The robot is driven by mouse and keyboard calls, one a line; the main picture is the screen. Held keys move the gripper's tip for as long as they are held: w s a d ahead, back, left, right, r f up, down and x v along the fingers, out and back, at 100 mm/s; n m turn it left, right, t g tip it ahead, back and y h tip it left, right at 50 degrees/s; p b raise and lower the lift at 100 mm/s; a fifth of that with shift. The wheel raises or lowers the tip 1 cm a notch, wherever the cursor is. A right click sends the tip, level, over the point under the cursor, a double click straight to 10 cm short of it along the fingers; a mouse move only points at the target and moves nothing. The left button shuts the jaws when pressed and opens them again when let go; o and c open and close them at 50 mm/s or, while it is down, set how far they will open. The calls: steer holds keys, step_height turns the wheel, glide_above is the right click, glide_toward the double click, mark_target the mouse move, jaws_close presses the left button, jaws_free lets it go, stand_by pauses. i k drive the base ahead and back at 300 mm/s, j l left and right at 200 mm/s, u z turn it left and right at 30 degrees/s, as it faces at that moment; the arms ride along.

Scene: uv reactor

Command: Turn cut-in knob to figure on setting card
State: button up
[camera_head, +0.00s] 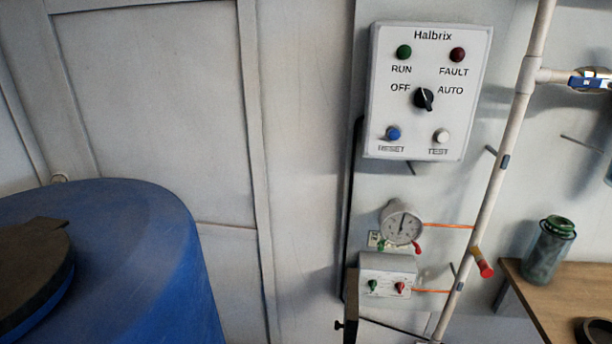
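A small white box (387,263) is low on the wall, right of centre, with a green knob (373,286) and a red knob (400,287) on its front. Its lettering is too small to read, so I cannot tell which knob is cut-in. A round dial gauge (402,224) is just above it, with a green and a red piece at its lower rim. A small pale card (375,239) partly shows behind the gauge's left side; I cannot read a figure on it or tell whether it is the setting card. My gripper is not in view.
A white Halbrix panel (428,122) with lamps, a black OFF/AUTO selector (423,98) and two buttons is above the gauge. A pipe (497,165) with a red-handled valve (483,263) runs at right. A wooden bench (555,297) carries a green jar (549,252). A blue drum (150,240) fills the lower left.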

mark_target(372, 283)
steer(key=j+z, duration=0.35)
steer(key=j, duration=0.95)
